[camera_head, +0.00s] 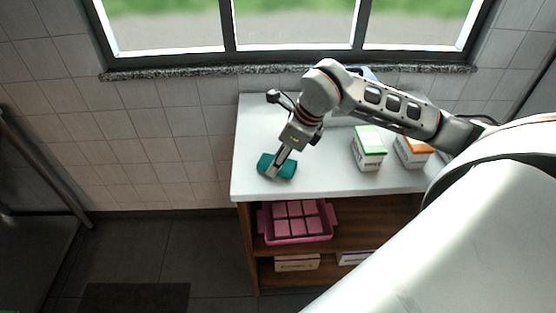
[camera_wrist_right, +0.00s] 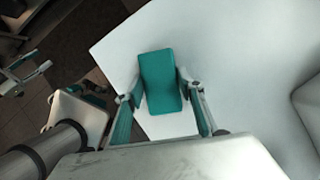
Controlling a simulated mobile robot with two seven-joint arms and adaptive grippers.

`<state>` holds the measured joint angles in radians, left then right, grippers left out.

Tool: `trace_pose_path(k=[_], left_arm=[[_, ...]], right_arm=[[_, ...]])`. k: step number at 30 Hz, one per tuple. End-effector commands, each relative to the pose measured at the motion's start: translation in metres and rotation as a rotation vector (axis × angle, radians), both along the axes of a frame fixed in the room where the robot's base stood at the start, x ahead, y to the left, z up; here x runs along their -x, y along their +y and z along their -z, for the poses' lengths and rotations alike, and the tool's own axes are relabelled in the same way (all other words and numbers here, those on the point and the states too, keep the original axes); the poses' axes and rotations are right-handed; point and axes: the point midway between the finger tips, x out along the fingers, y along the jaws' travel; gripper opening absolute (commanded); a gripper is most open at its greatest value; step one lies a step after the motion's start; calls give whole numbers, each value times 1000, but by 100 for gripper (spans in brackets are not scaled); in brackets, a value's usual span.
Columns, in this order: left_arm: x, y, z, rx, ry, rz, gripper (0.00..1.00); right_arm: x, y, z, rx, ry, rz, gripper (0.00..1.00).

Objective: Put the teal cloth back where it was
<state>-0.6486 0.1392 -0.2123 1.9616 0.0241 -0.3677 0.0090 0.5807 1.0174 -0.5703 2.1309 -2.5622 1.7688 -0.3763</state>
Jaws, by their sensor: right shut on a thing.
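The teal cloth (camera_head: 270,167) is a small folded block at the front left part of the white counter top (camera_head: 322,184). My right gripper (camera_head: 279,166) reaches down onto it from above. In the right wrist view the cloth (camera_wrist_right: 160,82) sits between the two fingers of my right gripper (camera_wrist_right: 161,84), which are shut on its sides. I cannot tell whether the cloth touches the counter or hangs just above it. My left gripper (camera_wrist_right: 28,79) shows small at the far left of the right wrist view, its fingers apart and empty, away from the counter.
A green-topped carton (camera_head: 368,152) and an orange-topped carton (camera_head: 412,152) stand on the counter right of the cloth, under my right arm. A pink tray (camera_head: 297,239) of pink blocks is on the shelf below, with boxes (camera_head: 297,263) lower down.

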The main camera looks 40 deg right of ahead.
Motion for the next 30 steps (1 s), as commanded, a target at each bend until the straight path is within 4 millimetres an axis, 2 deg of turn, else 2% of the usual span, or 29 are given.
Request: trace_pose_path(k=[10,11,12,13,23,26,30], left_arm=[[0,0,2,0,1,0,40],[0,0,2,0,1,0,40],[0,0,1,0,0,0,40],[0,0,1,0,0,0,40],[0,0,0,0,-1,1,40],[-1,0,-1,0,-2,1,40],[-1,0,-2,0,-2,1,40]], right_arm=[[0,0,3,1,-2,1,21],[0,0,3,0,-2,-1,41],[0,0,3,1,-2,0,51],[-1,0,3,1,-2,0,55],[0,0,2,0,-2,-1,55],[0,-2,-4,1,-3,0,55],[6,-7,-22,3,-6,0,55]])
